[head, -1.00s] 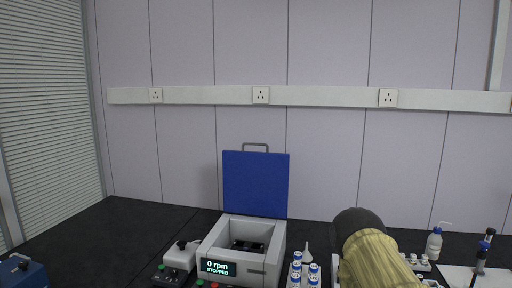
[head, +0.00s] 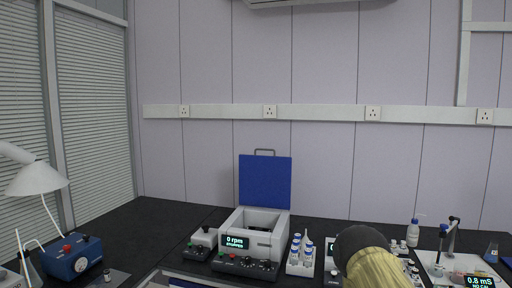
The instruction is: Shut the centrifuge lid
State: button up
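The centrifuge (head: 265,222) is a white box on the black bench, with a display reading 0 rpm. Its blue lid (head: 265,181) stands upright and open at the back, with a dark handle (head: 264,152) along the top edge. The open chamber shows in front of the lid, and nothing of mine touches the lid. Part of my arm, with a dark rounded end and a tan sleeve, shows at the lower right, to the right of the centrifuge. My gripper is not visible in the head view.
A rack of blue-capped bottles (head: 293,266) stands just right of the centrifuge. A blue box (head: 72,257) and a white lamp (head: 38,180) are at far left. A wash bottle (head: 413,233) and meter stand right.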

aim_at(265, 181)
jog(key=u, duration=0.65)
jog(key=i, duration=1.35)
jog(key=z, duration=0.15)
